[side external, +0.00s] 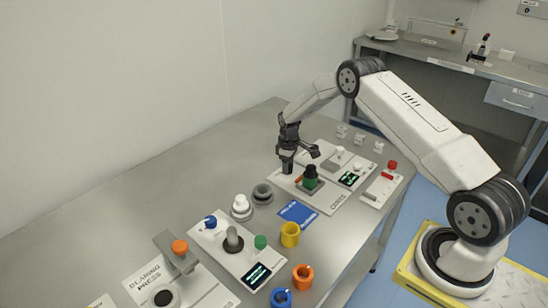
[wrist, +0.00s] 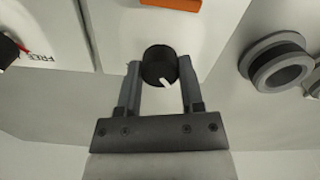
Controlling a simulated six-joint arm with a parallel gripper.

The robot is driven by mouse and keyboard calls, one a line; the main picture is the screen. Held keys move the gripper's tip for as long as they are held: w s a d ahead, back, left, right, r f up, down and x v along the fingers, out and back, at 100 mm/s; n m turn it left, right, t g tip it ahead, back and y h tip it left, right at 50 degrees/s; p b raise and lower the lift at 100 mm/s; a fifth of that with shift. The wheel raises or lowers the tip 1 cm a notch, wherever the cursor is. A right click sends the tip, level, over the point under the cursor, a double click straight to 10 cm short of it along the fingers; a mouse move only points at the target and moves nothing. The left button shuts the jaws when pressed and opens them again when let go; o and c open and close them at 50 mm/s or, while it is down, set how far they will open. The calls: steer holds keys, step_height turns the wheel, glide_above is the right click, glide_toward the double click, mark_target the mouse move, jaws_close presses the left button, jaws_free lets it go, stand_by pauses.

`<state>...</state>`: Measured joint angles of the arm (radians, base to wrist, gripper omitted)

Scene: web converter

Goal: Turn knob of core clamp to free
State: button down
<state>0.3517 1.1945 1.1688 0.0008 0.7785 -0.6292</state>
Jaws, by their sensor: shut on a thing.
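A round black knob (wrist: 160,66) with a white pointer line sits on a light panel (wrist: 118,25) in the wrist view. Its pointer faces down and slightly right in that view. My gripper (wrist: 159,70) has one finger on each side of the knob and is shut on it. In the side external view my gripper (side external: 287,167) is down at the far left edge of the white machine plate (side external: 322,205); the knob is hidden there. The printed word FREE (wrist: 40,55) shows upside down at the wrist view's left, beside another dark round part (wrist: 8,47) with a red mark, partly cut off.
A green and black part (side external: 311,178) stands just right of my gripper. Grey flanged spools (side external: 263,194) lie nearer the camera; one also shows at right in the wrist view (wrist: 280,68). An orange piece (wrist: 170,4) is at the wrist view's top.

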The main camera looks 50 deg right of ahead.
steer(key=shift+c, duration=1.1)
jaws_free()
steer(key=shift+r, duration=0.1)
steer(key=shift+r, duration=3.85)
